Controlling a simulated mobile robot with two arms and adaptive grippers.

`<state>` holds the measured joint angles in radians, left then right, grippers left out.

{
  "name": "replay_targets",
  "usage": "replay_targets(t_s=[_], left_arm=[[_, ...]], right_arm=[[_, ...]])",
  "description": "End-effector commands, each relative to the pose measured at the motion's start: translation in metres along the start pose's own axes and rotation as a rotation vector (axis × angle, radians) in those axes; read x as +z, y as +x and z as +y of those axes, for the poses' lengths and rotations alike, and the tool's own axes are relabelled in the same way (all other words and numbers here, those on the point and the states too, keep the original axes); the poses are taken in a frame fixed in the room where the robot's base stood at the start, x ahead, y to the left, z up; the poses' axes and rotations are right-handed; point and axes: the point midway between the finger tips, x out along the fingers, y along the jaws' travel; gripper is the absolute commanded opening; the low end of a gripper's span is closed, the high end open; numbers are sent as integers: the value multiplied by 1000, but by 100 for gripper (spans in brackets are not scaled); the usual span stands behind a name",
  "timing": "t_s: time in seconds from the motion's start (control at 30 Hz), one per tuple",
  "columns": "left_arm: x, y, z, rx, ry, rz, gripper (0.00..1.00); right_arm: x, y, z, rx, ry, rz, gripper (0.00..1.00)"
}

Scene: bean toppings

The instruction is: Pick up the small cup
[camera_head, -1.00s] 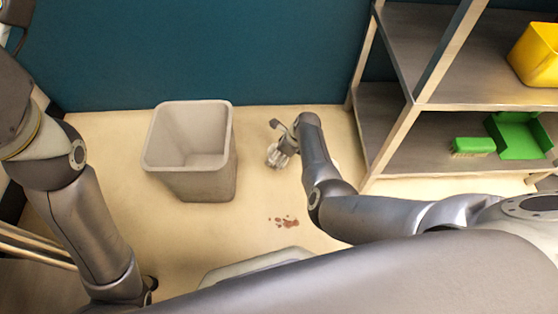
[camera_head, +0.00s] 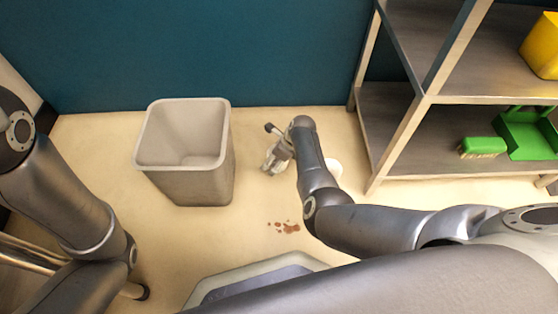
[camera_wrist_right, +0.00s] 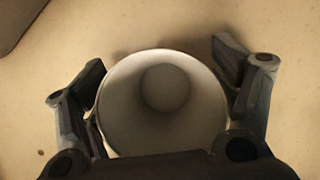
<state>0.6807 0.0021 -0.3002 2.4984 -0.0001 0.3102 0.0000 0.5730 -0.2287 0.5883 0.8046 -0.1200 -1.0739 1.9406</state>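The small cup (camera_wrist_right: 162,100) is white and round. The right wrist view looks straight down into it, and it appears upright over the beige floor. My right gripper (camera_wrist_right: 165,95) has its two fingers spread on either side of the cup. The left finger is close to the rim, and a gap shows at the right finger. In the head view my right gripper (camera_head: 277,157) is low near the floor, right of the bin. A white rounded thing (camera_head: 333,168) is partly hidden behind my right arm there; I cannot tell if it is the cup. My left gripper is out of view.
A grey open bin (camera_head: 185,165) stands left of my right gripper. Brown spots (camera_head: 286,228) lie on the floor, with a grey tray-like object (camera_head: 262,270) nearer. A shelf (camera_head: 415,150) at right holds a green dustpan (camera_head: 525,135), a brush (camera_head: 482,147) and a yellow container (camera_head: 543,48).

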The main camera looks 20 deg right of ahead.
Motion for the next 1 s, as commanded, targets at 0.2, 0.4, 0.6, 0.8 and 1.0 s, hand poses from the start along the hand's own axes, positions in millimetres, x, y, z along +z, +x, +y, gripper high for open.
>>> replay_targets(t_s=[0.2, 0.4, 0.6, 0.8, 1.0], left_arm=[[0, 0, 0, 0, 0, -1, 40], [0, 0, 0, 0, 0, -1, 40], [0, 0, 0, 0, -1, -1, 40], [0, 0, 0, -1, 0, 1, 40], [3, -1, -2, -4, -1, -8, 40]], right_arm=[[0, 0, 0, 0, 0, 0, 61], [0, 0, 0, 1, 0, 0, 59], [0, 0, 0, 1, 0, 0, 57], [-1, 0, 0, 1, 0, 0, 57], [0, -3, 0, 1, 0, 1, 57]])
